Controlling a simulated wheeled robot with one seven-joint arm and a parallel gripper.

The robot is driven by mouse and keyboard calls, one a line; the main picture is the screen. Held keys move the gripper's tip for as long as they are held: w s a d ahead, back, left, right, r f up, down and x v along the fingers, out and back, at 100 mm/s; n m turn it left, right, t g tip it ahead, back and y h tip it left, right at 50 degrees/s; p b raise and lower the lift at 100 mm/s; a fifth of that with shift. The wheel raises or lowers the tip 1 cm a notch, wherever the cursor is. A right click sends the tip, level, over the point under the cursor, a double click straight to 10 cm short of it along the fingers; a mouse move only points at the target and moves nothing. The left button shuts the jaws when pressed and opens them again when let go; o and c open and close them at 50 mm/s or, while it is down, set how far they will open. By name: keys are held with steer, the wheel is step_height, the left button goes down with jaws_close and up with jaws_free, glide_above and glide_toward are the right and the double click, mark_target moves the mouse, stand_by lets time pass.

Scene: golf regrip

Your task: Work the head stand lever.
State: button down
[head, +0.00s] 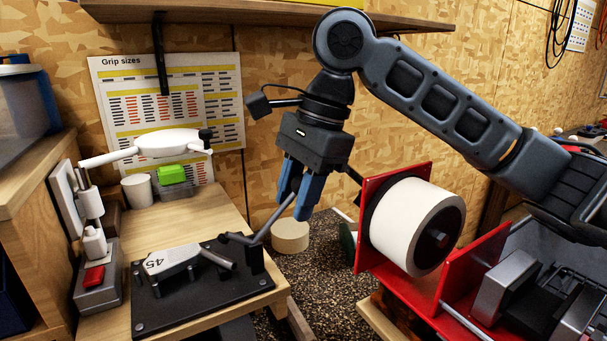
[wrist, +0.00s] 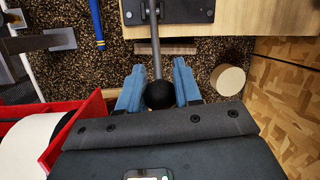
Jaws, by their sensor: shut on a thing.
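The head stand (head: 215,300) is a black bolted plate on the wooden bench, at lower left in the head view. A grey club head marked 45 (head: 172,262) sits on it. The head stand lever (head: 277,221) is a grey rod that slants up and out from the stand's right end, past the bench edge. In the wrist view, the lever (wrist: 155,45) ends in a black ball knob (wrist: 160,96) between my blue fingers. My gripper (head: 293,205) is shut on this knob, fingers pointing down. The fingers hide the knob in the head view.
A red frame with a white roll (head: 410,226) stands close right of my gripper. A round tan block (head: 290,236) is on the speckled floor behind the lever. A white-armed device (head: 165,143) and a green block (head: 171,175) stand at the bench's back. A shelf (head: 270,12) hangs above.

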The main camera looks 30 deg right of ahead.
steer(key=shift+s+d+f+p, duration=0.1)
steer(key=shift+d+f+p, duration=0.15)
steer(key=shift+f+p, duration=0.25)
steer(key=shift+f, duration=0.2)
stand_by(0.3)
steer(key=c, duration=0.8)
jaws_free()
steer(key=shift+r, duration=0.1)
steer(key=shift+c, duration=0.2)
steer(key=shift+r, duration=0.1)
steer(key=b+v, duration=0.1)
steer(key=v, duration=0.6)
steer(key=shift+r, duration=0.35)
